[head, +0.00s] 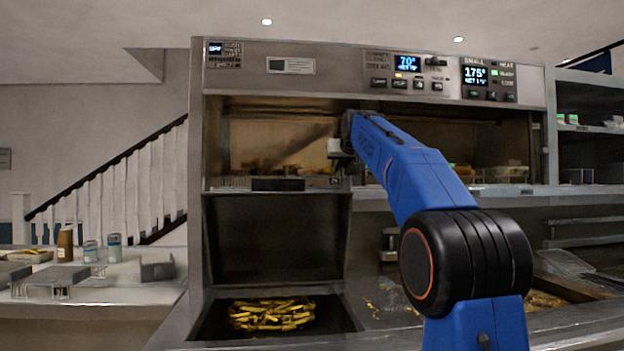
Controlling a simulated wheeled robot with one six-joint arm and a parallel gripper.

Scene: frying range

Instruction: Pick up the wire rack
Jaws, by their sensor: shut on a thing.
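My gripper (343,178) is at the front of the upper opening of the range, pointing down and small in the picture. It is shut on a thin, grey, flat piece at the level of the shelf edge, which looks like the wire rack (231,183). The rack shows as a low slatted strip running left from the gripper, with a dark block (278,184) at its front. The exact grip is too small to make out, and I cannot tell whether the rack touches the shelf.
Fries (272,314) lie in a dark well below the opening. Metal holders (60,282), cans (114,247) and a bottle (65,245) stand on the left counter. A light basket (505,174) sits on the right shelf. The recess above the fries is empty.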

